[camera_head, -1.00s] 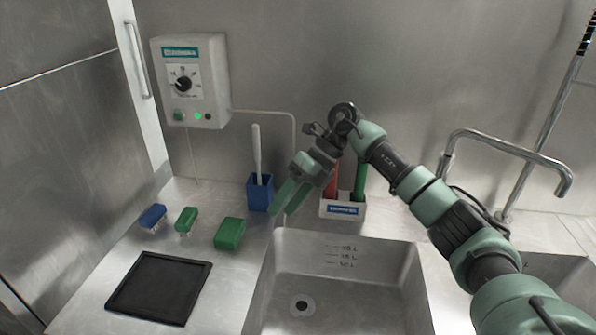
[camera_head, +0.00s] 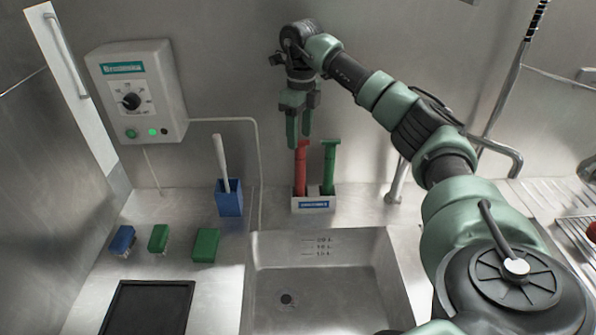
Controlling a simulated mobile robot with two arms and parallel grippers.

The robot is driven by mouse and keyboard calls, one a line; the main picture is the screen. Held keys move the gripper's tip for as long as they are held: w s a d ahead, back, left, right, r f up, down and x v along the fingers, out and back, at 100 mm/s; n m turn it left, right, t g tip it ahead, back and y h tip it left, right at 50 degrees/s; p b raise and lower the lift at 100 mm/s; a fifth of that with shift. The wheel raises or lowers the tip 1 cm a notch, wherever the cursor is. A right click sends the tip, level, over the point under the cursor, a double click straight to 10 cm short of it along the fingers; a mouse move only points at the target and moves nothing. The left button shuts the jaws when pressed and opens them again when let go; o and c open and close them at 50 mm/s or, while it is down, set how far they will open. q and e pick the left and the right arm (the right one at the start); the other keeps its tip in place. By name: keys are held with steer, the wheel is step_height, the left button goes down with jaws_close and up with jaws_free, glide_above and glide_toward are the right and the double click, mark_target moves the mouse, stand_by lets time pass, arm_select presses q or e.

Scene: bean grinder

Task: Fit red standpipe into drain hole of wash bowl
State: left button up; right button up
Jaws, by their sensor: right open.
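The red standpipe (camera_head: 301,170) stands upright beside a green standpipe (camera_head: 329,168) in a white holder (camera_head: 313,205) behind the wash bowl. The wash bowl (camera_head: 262,285) is a steel sink with level marks on its back wall. Its dark drain hole (camera_head: 288,299) is in the floor, and nothing stands in it. My right gripper (camera_head: 299,138) is open and points down, just above the red standpipe's top in the picture. The fingers look empty; I cannot tell whether they touch the pipe. My left gripper is not in view.
A blue cup (camera_head: 229,202) with a white-handled tool stands left of the holder. Blue and green brushes (camera_head: 158,238) and a black mat (camera_head: 147,310) lie on the left counter. A control box (camera_head: 135,95) is on the wall. A tap (camera_head: 398,180) stands behind my right arm.

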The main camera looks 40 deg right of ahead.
mark_target(300, 141)
step_height(300, 141, down, 3)
steer(key=shift+w+r+p, duration=0.1)
steer(key=shift+p, duration=0.25)
steer(key=shift+f+p, duration=0.3)
steer(key=shift+f, duration=0.1)
step_height(300, 141, down, 4)
steer(key=shift+d+r+p, duration=0.15)
steer(key=shift+r+p, duration=0.05)
steer(key=shift+p, duration=0.6)
steer(key=shift+w+f, duration=0.1)
steer(key=shift+f, duration=0.35)
steer(key=shift+c, duration=0.3)
jaws_close()
steer(key=shift+r, duration=0.1)
